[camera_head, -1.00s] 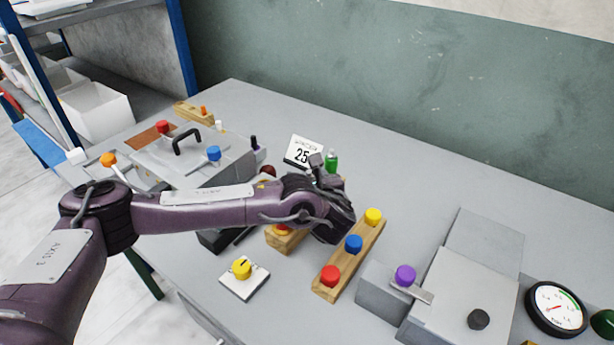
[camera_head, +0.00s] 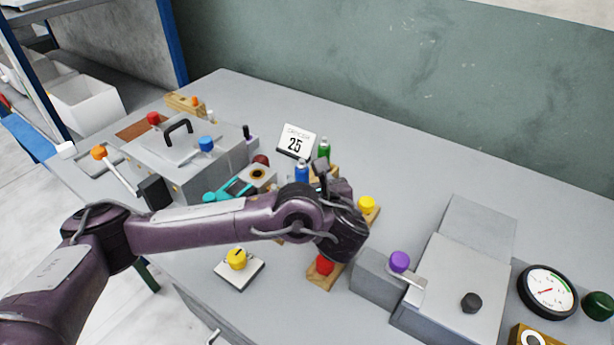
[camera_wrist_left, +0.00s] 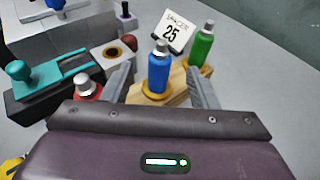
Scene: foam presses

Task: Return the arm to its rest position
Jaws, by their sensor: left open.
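My left arm reaches in from the left in the head view. My left gripper (camera_head: 343,228) is over the wooden strip with the red knob (camera_head: 325,265) and yellow knob (camera_head: 367,203), hiding its middle; its fingers are mostly hidden there. In the left wrist view the gripper (camera_wrist_left: 160,82) has its two fingers spread apart with nothing held. A blue bottle (camera_wrist_left: 159,68) stands in a wooden holder (camera_wrist_left: 176,86) beyond them, seen between the fingers. A green bottle (camera_wrist_left: 201,45) stands behind it. The right gripper is not in view.
A grey press box with a black handle (camera_head: 178,127) stands at the left. A teal-handled device (camera_head: 232,188) lies near the forearm. A card reading 25 (camera_head: 296,143) stands behind. A grey block with a purple knob (camera_head: 400,261) and a gauge (camera_head: 547,292) are right. The back right table is clear.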

